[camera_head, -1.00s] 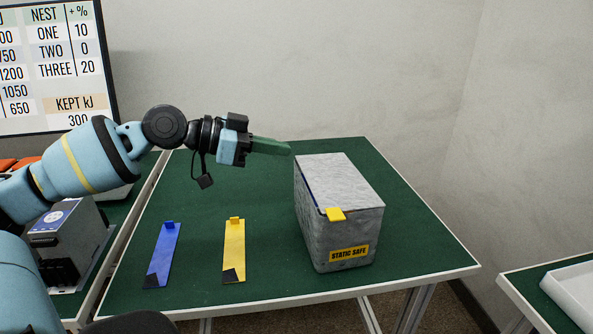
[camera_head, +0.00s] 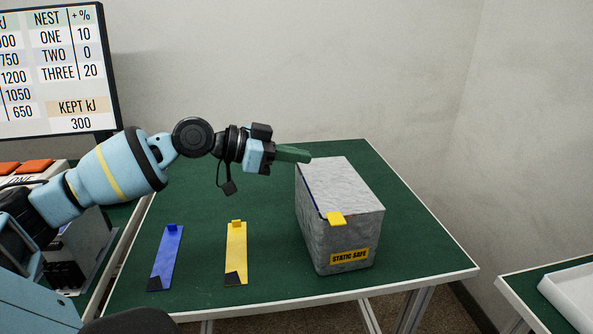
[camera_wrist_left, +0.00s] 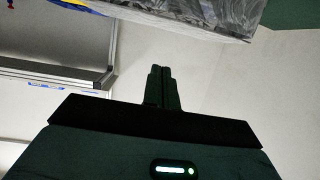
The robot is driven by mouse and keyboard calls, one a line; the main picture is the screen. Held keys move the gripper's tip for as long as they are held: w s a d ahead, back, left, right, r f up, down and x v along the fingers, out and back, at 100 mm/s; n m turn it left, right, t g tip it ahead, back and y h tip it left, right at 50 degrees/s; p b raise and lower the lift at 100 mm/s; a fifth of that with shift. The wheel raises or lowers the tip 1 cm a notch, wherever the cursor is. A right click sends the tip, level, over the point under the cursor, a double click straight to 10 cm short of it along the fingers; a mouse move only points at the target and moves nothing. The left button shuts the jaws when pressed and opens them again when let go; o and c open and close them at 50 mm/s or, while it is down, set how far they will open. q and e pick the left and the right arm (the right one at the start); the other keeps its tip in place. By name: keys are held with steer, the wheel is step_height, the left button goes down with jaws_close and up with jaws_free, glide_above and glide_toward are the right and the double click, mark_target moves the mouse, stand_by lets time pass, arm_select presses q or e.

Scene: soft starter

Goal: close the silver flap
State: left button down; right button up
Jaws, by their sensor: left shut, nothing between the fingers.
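The silver flap (camera_head: 342,186) is the mottled grey top of a silver box (camera_head: 340,240) labelled "STATIC SAFE". It lies nearly flat over the box, with a thin blue line along its left edge; I cannot tell if it is fully down. A yellow tab (camera_head: 337,219) sits at its front edge. My left gripper (camera_head: 307,156) is shut and empty, its tip at the box's back left corner; I cannot tell if it touches. In the left wrist view, the shut fingers (camera_wrist_left: 160,72) stand below part of the grey box (camera_wrist_left: 205,14). My right gripper is not in view.
A blue strip (camera_head: 166,258) and a yellow strip (camera_head: 236,254) lie on the green table (camera_head: 290,285) left of the box. A screen (camera_head: 55,70) stands at the back left. Another table with a white tray (camera_head: 570,295) is at the right. The table right of the box is clear.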

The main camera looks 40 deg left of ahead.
arm_select(q)
step_height(320, 180, down, 4)
steer(key=shift+w+d+f, duration=0.1)
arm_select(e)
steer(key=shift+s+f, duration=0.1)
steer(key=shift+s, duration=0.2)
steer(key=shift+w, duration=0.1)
